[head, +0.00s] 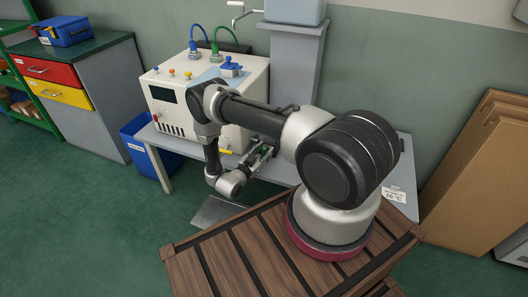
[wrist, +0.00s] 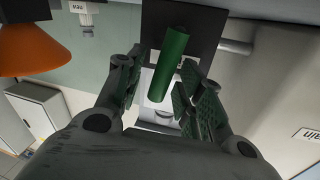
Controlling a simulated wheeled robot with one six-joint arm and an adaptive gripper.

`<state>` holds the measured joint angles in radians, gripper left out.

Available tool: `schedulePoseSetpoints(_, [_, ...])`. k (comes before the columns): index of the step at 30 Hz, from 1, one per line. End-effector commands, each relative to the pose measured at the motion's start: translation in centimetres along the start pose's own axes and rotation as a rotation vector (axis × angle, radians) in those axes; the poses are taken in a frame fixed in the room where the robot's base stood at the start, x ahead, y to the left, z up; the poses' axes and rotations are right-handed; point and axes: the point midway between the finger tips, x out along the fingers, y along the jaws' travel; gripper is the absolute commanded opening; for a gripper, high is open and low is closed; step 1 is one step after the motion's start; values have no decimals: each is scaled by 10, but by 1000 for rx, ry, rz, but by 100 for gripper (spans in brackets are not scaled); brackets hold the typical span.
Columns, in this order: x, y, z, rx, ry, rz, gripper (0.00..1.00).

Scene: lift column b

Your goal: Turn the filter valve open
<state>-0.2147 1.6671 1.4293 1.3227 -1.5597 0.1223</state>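In the wrist view a green cylindrical handle (wrist: 172,65) stands out in front of a dark plate (wrist: 203,22). It looks like the valve's handle; no readable label confirms this. My gripper (wrist: 164,85) is open, with one finger on each side of the handle. The right finger looks closer to it, and I cannot tell whether they touch. In the head view my gripper (head: 258,157) is low at the front right of the white machine (head: 253,97). My arm hides part of the machine, and I cannot make out the handle there.
A blue lever (head: 231,66) and several coloured knobs are on the machine's top. A grey bench (head: 172,142) carries it. A blue bin (head: 147,150) stands at the left. An orange cone-shaped part (wrist: 36,42) is close by in the wrist view. Cardboard sheets (head: 482,170) lean at the right.

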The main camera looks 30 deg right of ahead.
Motion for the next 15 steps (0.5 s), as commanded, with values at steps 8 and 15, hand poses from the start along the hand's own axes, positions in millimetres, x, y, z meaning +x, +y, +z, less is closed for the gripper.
schedulePoseSetpoints(8, [1, 0, 0, 0, 0, -1, 34])
schedulePoseSetpoints(15, [1, 0, 0, 0, 0, 0, 0])
